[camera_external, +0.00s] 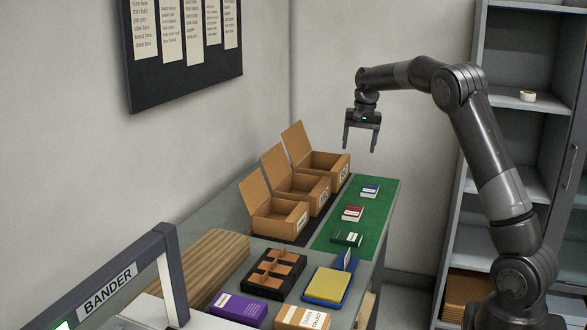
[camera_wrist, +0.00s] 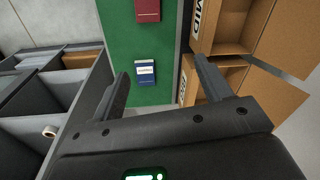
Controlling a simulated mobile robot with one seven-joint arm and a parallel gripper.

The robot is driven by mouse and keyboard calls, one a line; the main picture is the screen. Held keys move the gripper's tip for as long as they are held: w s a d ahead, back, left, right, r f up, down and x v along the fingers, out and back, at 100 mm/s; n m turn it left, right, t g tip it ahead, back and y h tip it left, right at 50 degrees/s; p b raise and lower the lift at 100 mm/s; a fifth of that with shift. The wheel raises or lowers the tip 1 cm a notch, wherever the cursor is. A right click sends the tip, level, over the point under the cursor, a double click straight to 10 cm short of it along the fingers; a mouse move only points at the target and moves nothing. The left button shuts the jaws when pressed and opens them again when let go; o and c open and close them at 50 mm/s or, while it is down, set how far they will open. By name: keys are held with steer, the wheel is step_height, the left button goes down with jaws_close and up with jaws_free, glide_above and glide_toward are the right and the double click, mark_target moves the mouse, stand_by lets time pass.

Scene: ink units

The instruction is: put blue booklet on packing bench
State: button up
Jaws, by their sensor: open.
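The blue booklet (camera_external: 369,191), small with a white band, lies on the green mat (camera_external: 386,198) at its far end. In the wrist view the blue booklet (camera_wrist: 146,72) lies on the green mat (camera_wrist: 120,50), ahead of the fingers and between their lines. My gripper (camera_external: 361,143) is open and empty, held in the air above the far end of the bench. In the wrist view its two fingers (camera_wrist: 160,82) are spread wide. The packing bench (camera_external: 222,250) is grey and carries the mat; I cannot tell whether a separate spot on it is meant.
A red booklet (camera_external: 352,213) and a dark green booklet (camera_external: 347,239) lie nearer on the mat. Three open cardboard boxes (camera_external: 276,220) stand left of it. A divided tray (camera_external: 274,274) and a yellow pad (camera_external: 328,284) are nearer. A shelf unit (camera_external: 505,110) stands right.

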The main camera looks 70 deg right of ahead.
steer(key=s+a+r+n+t, duration=0.1)
steer(key=s+a+r+n, duration=0.15)
steer(key=a, duration=0.65)
steer(key=s+a+r+n, duration=0.1)
steer(key=a+r+n, duration=0.15)
steer(key=a, duration=0.55)
steer(key=s+a+r+n+t, duration=0.15)
steer(key=a+r, duration=0.25)
steer(key=a, duration=0.5)
steer(key=s+a+f+n+t, duration=0.1)
steer(key=s+a+f+n, duration=0.2)
steer(key=s+a, duration=0.6)
steer(key=s+a+f+n+t, duration=0.1)
steer(key=s+a+f+n, duration=0.2)
steer(key=s+a, duration=0.6)
steer(key=shift+s+a+n, duration=0.15)
steer(key=shift+a+n, duration=0.15)
steer(key=shift+n, duration=1.05)
